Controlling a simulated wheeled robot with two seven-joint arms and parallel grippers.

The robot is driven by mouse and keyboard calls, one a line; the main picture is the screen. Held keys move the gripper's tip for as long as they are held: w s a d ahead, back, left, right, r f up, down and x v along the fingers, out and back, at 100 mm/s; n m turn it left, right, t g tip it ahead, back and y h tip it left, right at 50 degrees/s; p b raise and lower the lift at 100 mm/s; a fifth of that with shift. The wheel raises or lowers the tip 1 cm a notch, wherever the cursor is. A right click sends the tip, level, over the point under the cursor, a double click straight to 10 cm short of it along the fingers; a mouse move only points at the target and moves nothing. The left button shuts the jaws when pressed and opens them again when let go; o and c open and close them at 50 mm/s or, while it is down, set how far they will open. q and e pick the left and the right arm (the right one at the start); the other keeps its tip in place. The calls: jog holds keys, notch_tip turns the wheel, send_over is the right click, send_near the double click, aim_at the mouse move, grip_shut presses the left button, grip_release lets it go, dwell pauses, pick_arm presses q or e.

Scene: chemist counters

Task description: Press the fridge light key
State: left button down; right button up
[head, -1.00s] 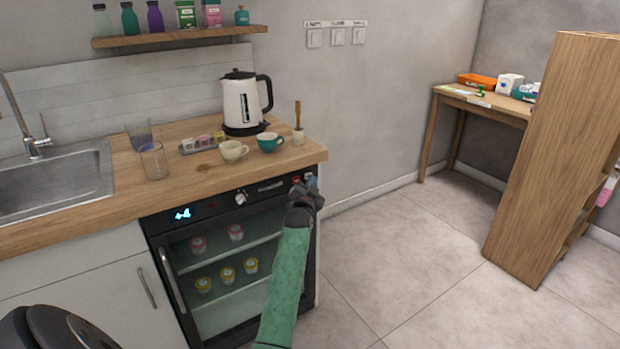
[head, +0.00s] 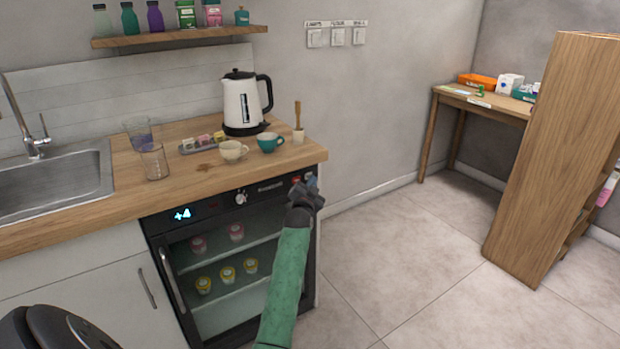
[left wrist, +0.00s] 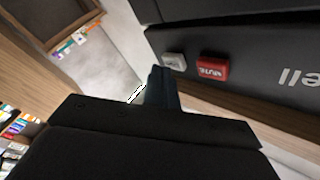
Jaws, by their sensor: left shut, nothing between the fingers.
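The glass-door fridge (head: 225,255) stands under the counter. Its black control panel (head: 215,205) has a lit display on the left and a knob (head: 241,198) in the middle. In the left wrist view, a red key (left wrist: 211,69) marked MUTE and a pale grey key (left wrist: 173,61) sit side by side on the panel; the grey key's lettering is too small to read. My left gripper (head: 314,182) is shut and empty at the panel's right end. Its fingertips (left wrist: 162,72) appear close to the grey key; contact cannot be told. My right gripper is out of view.
The wooden counter (head: 100,212) above the panel holds a kettle (head: 242,103), a white cup (head: 233,151), a teal cup (head: 269,142) and a glass (head: 154,163). Wall switches (head: 337,37) are behind. The floor to the right is open up to a wooden shelf unit (head: 545,160).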

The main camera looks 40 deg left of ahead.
pick_arm(q)
jog(key=shift+w+a, duration=0.1)
jog(key=shift+a, duration=0.05)
dwell(0.5)
jog(key=shift+a+r, duration=0.1)
jog(key=shift+w+a, duration=0.1)
jog(key=shift+a, duration=0.05)
jog(key=shift+p, duration=0.3)
jog(key=shift+s+d+p, duration=0.2)
jog(key=shift+d+p, duration=0.15)
jog(key=shift+d, duration=0.05)
